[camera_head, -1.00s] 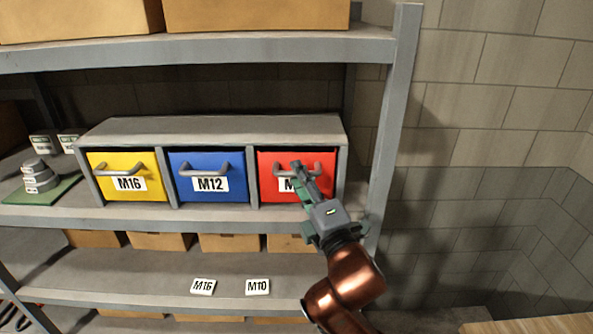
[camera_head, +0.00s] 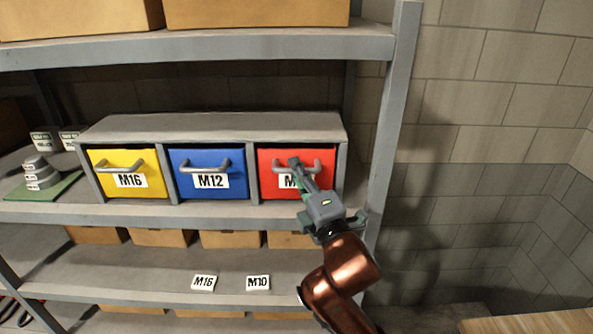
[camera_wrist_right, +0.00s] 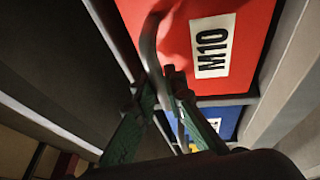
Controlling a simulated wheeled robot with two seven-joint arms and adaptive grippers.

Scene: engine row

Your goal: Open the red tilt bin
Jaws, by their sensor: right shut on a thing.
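The red tilt bin (camera_head: 268,176) is the right one of three bins in a grey cabinet on the middle shelf. Its front looks upright and about level with its neighbours. It has a grey bar handle (camera_head: 318,163) and a white label, partly hidden by my gripper in the head view and reading M10 in the wrist view (camera_wrist_right: 212,45). In the wrist view the green-sided fingers (camera_wrist_right: 160,82) pinch the curved bar. My left gripper is out of view.
A blue M12 bin (camera_head: 208,165) and a yellow M16 bin (camera_head: 125,165) stand to the left. The shelf post (camera_head: 391,120) rises close right of the cabinet. Loose label cards (camera_head: 203,283) lie on the lower shelf. Cardboard boxes (camera_head: 258,12) sit above.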

